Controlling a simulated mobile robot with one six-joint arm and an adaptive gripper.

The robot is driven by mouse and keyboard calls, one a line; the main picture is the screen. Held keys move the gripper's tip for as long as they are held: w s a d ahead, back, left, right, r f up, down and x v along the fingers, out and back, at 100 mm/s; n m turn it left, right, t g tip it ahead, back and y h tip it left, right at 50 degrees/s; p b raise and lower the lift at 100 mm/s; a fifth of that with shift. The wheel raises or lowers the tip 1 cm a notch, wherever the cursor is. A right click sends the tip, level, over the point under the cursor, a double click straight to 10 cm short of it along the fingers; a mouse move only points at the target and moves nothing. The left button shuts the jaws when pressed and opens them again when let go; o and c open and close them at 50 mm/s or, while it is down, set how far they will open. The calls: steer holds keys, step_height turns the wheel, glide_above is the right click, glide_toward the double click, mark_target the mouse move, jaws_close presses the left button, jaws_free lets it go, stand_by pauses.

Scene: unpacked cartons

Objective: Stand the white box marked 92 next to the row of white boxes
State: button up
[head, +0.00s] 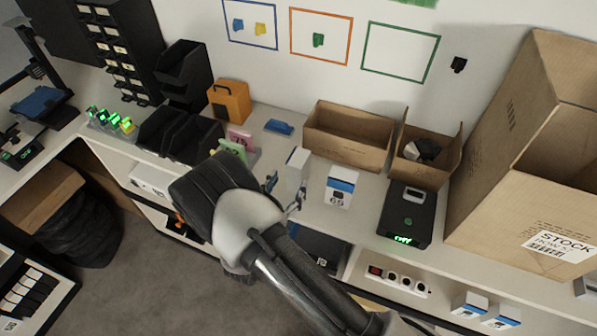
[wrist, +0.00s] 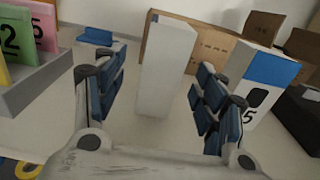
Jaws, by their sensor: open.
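A tall plain white box (head: 297,172) stands upright on the worktop; no number shows on its visible faces. In the wrist view the white box (wrist: 167,68) stands between the open fingers of my gripper (wrist: 158,95), with gaps on both sides. My gripper (head: 285,190) partly covers it in the head view. A white box with a blue band, marked 65 (head: 338,190), stands just right of it and apart; it also shows in the wrist view (wrist: 258,85). I cannot read a 92 anywhere.
An open long carton (head: 345,150) and a smaller open carton (head: 428,168) stand behind. A black device with green lights (head: 407,215) is to the right, then a big stock carton (head: 490,200). Coloured cards (wrist: 42,25) stand at left. White boxes (head: 470,304) sit lower right.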

mark_target(298, 168)
steer(key=shift+b+x, duration=0.55)
steer(key=shift+x, duration=3.05)
steer(key=shift+s+d+f, duration=0.1)
steer(key=shift+s+d, duration=0.05)
steer(key=c, duration=1.2)
steer(key=shift+c, duration=1)
